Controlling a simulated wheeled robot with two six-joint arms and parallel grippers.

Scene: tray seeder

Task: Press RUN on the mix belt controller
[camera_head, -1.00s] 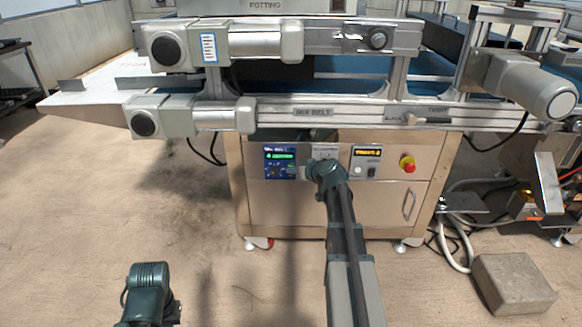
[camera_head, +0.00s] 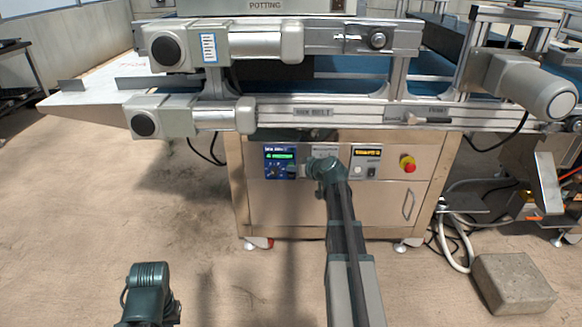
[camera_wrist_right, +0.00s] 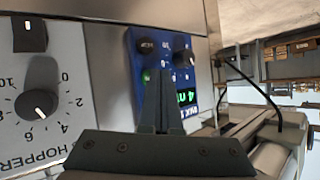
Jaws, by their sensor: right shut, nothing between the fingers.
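The mix belt controller (camera_head: 279,151) is a blue panel with a lit green display on the front of the steel cabinet. In the right wrist view the blue panel (camera_wrist_right: 172,40) appears turned on its side, with two dark knobs, a green button (camera_wrist_right: 147,75) and a green display (camera_wrist_right: 187,97). My right gripper (camera_head: 295,170) is shut and empty at the panel's right edge. In the wrist view its fingertips (camera_wrist_right: 160,78) overlap the panel beside the green button; I cannot tell whether they touch it. My left gripper is not visible; only part of that arm shows low at the left.
A hopper panel with an amber display (camera_head: 367,153) and a red emergency stop (camera_head: 407,163) sit to the right on the cabinet. The hopper dial (camera_wrist_right: 36,104) shows in the wrist view. The conveyor frame (camera_head: 310,113) overhangs above. A grey block (camera_head: 513,284) lies on the floor.

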